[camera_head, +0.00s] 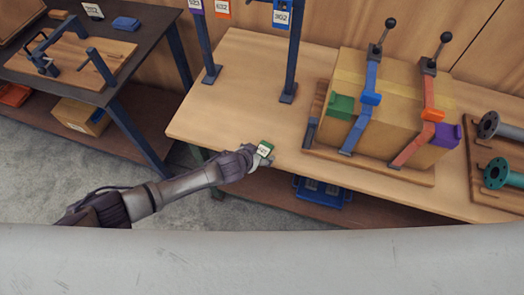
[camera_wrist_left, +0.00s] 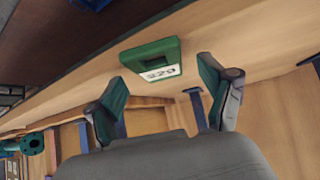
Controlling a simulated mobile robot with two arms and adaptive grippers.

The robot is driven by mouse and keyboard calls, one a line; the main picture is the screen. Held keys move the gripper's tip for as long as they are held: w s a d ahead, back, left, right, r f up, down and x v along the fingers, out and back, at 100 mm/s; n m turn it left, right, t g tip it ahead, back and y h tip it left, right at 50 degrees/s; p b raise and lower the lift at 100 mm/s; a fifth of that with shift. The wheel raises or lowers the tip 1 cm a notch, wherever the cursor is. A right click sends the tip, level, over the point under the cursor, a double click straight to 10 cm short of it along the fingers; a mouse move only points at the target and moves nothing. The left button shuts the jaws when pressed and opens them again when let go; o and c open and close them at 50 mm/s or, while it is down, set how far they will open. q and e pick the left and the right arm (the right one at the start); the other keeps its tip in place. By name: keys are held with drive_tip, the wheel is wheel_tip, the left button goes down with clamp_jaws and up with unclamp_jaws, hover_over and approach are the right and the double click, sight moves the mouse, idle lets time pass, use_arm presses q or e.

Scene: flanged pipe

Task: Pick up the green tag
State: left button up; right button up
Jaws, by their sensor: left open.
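The green tag (camera_head: 265,149) is a small green-rimmed plate with a white numbered label. In the head view it is at the front edge of the wooden table, right at the tip of my left arm. Whether the tag touches the tabletop is hard to tell. My right gripper is not in view.
A cardboard box (camera_head: 385,130) strapped to a board stands to the right on the wooden table (camera_head: 222,105). Blue posts (camera_head: 291,70) with hanging tags stand at the back. Flanged pipes (camera_head: 495,175) lie far right. A dark workbench (camera_head: 105,97) is at left.

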use_arm(q)
drive_tip(key=c, duration=1.1)
